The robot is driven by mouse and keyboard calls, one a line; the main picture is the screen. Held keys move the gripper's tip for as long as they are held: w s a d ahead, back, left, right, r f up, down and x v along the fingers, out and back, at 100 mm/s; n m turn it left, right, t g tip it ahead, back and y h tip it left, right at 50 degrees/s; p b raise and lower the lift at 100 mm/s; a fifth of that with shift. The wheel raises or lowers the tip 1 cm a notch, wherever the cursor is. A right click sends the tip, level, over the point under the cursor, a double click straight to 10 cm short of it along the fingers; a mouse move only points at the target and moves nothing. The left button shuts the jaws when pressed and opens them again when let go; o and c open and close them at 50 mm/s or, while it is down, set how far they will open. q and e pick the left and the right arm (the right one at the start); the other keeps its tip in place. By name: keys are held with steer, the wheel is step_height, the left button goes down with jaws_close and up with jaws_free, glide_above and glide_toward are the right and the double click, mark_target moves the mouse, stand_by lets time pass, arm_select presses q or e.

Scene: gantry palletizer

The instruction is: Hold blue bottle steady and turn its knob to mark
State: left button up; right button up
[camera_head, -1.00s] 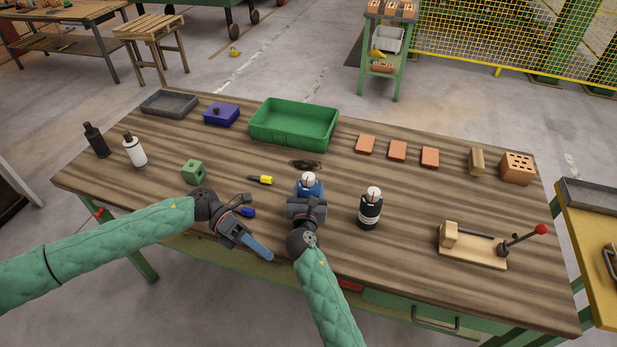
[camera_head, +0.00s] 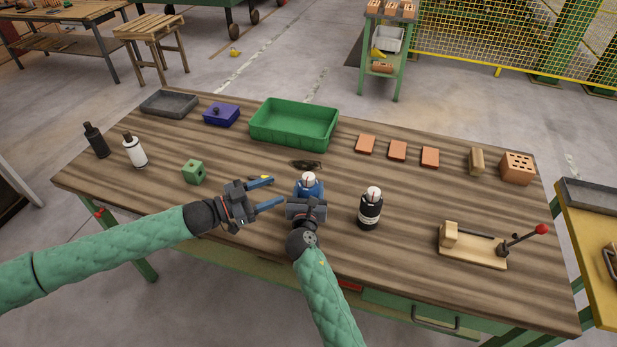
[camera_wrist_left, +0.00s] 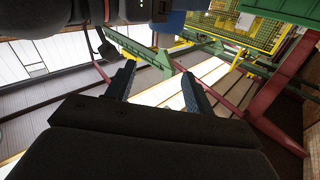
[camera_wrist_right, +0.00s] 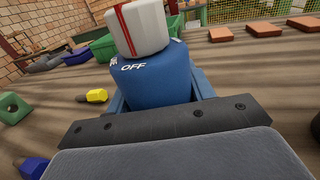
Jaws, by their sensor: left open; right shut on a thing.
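The blue bottle (camera_head: 309,188) stands upright near the middle of the table. My right gripper (camera_head: 306,205) is shut on its body from the front. In the right wrist view the bottle (camera_wrist_right: 155,78) carries the word OFF and part of another mark at its left. The knob also shows in the head view (camera_head: 309,177). My left gripper (camera_head: 270,192) is open and empty, left of the bottle, its fingers pointing right toward it. In the left wrist view its fingers (camera_wrist_left: 158,88) are apart with nothing between them.
A black bottle (camera_head: 370,209) stands close right of the blue one. A green crate (camera_head: 294,124) and dark glasses (camera_head: 305,164) lie behind. A green block (camera_head: 194,172) and a white bottle (camera_head: 135,151) are at left. A lever fixture (camera_head: 473,246) is at right.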

mark_target(309, 175)
arm_select(q)
steer(key=shift+n+y, duration=0.3)
steer(key=shift+n, duration=0.6)
steer(key=x, duration=1.2)
steer(key=shift+w+a+f, duration=0.1)
steer(key=shift+w+f, duration=0.15)
steer(key=shift+c, duration=0.4)
steer(key=c, duration=0.9)
steer(key=shift+r+m+g, duration=0.15)
steer(key=shift+m+g, duration=0.15)
